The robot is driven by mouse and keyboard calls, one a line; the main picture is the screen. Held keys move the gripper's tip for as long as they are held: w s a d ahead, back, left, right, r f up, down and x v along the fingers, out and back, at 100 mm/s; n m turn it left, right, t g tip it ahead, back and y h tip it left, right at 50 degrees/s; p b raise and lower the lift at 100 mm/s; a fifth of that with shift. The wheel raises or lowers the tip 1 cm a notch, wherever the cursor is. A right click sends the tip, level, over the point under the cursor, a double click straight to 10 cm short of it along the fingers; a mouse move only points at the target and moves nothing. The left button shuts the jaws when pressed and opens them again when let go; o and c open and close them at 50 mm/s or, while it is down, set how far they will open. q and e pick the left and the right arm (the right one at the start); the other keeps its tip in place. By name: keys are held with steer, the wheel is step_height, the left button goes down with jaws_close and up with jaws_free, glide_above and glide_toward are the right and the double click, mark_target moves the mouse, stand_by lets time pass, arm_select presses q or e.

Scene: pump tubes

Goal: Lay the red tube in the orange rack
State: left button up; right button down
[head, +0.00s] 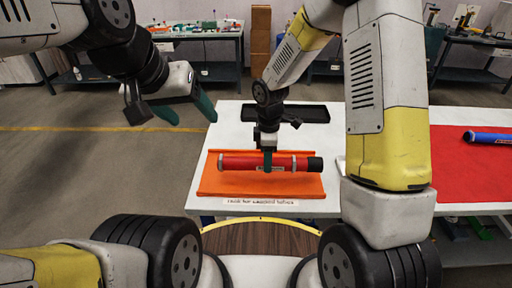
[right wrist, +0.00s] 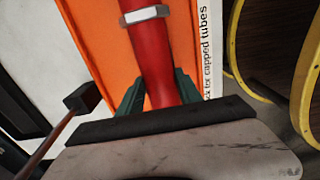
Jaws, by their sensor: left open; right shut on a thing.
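The red tube (head: 236,163) has silver bands and a black end at the right. It lies level along the orange rack (head: 213,187) in the head view; whether it touches the rack bottom I cannot tell. My right gripper (head: 267,161) is shut on the tube near its middle, from above. In the right wrist view the green fingers of my right gripper (right wrist: 158,92) stand on either side of the red tube (right wrist: 153,55), with the orange rack (right wrist: 93,30) beneath. My left gripper (head: 172,115) is open and empty, left of the white table.
A black tray (head: 313,113) is at the back of the white table (head: 228,125). A printed label (head: 260,203) lies in front of the rack. A blue tube (head: 490,137) lies on a red surface (head: 460,170) at the right. Benches with tools stand behind.

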steer(key=w+a, duration=0.2)
steer(key=a, duration=0.1)
steer(key=w+a, duration=0.1)
steer(key=shift+a+f, duration=0.15)
steer(key=shift+f, duration=1.8)
steer(key=shift+f, duration=0.1)
steer(key=c, duration=0.8)
jaws_free()
step_height(320, 180, up, 12)
steer(key=s+d+r+m+t+y, duration=0.1)
steer(key=s+d+r+m, duration=0.35)
steer(key=r, duration=0.25)
steer(key=s+d+r+m+t, duration=0.2)
steer(key=s+d+r+m, duration=0.15)
steer(key=d+r, duration=0.3)
steer(key=s+d+r+m+t, duration=0.1)
steer(key=s+d+r+m, duration=0.1)
steer(key=s, duration=0.4)
steer(key=s+d+r+m+t+y, duration=0.1)
steer(key=s+d+r+m+t, duration=0.1)
steer(key=s+m, duration=0.4)
step_height(320, 180, up, 2)
steer(key=shift+s+d+r+m, duration=0.1)
steer(key=shift+s+d+m, duration=0.05)
steer(key=shift+d+m, duration=0.6)
